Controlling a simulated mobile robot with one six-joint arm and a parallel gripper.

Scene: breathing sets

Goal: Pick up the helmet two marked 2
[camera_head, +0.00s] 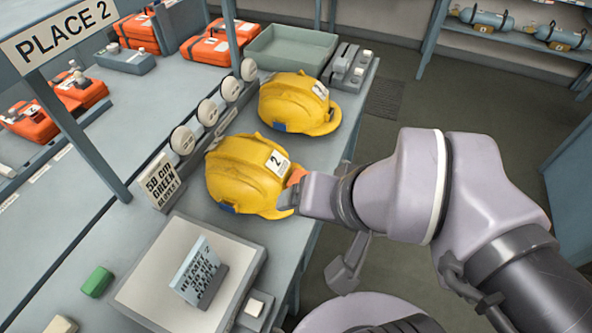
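A yellow helmet with a white tag marked 2 (238,180) sits on the near part of the grey bench. A second yellow helmet (292,100) sits behind it, with a white tag I cannot read. My gripper (291,192) is at the right side of the helmet marked 2, by its brim and just below the tag. An orange part shows at the gripper's tip. The fingers are mostly hidden against the helmet, so I cannot tell whether they are open or closed on the brim.
A grey box (150,290) with a sign (200,272) is in front. A green tray (290,48) and a grey device (348,68) are behind. Open floor lies right.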

